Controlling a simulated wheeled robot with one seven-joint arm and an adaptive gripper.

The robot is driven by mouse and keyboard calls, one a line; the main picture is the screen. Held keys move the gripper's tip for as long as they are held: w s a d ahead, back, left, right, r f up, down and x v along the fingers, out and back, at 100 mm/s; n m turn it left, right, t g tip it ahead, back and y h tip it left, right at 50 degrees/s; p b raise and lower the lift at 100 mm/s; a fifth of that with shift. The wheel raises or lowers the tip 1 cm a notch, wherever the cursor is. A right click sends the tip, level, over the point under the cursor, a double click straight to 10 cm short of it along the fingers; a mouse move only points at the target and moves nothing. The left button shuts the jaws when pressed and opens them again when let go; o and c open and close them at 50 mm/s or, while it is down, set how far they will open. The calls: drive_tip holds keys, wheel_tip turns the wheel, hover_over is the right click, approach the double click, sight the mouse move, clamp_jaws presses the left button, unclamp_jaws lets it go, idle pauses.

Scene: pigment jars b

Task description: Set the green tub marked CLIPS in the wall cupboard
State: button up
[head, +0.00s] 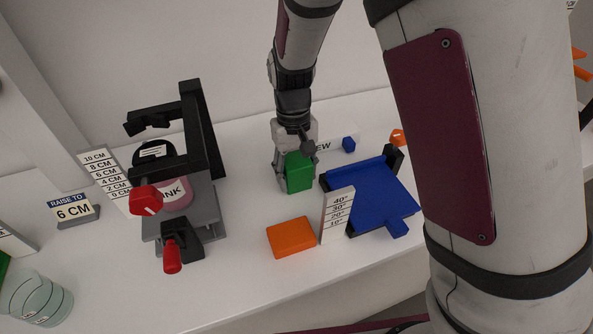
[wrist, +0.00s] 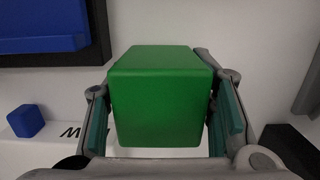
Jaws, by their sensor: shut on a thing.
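My gripper (head: 295,158) is shut on a plain green block (head: 300,176), which stands upright between the fingers. In the wrist view the green block (wrist: 160,97) fills the space between the two finger pads, and no lettering shows on its visible faces. I cannot tell whether its bottom touches the white table. Another green thing (head: 4,268) is cut off at the left edge of the head view; its shape and any marking cannot be made out. No tub with the word CLIPS and no wall cupboard can be recognised in either view.
A blue tilted board (head: 368,196) with a degree sign (head: 337,215) and an orange block (head: 291,237) stand close by on the right and front. A grey-black press (head: 200,150) with a pink jar (head: 177,192) is left. A glass beaker (head: 38,300) stands front left.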

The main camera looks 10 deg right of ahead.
drive_tip(key=o, duration=0.9)
drive_tip(key=shift+f, duration=0.1)
drive_tip(key=shift+o, duration=0.2)
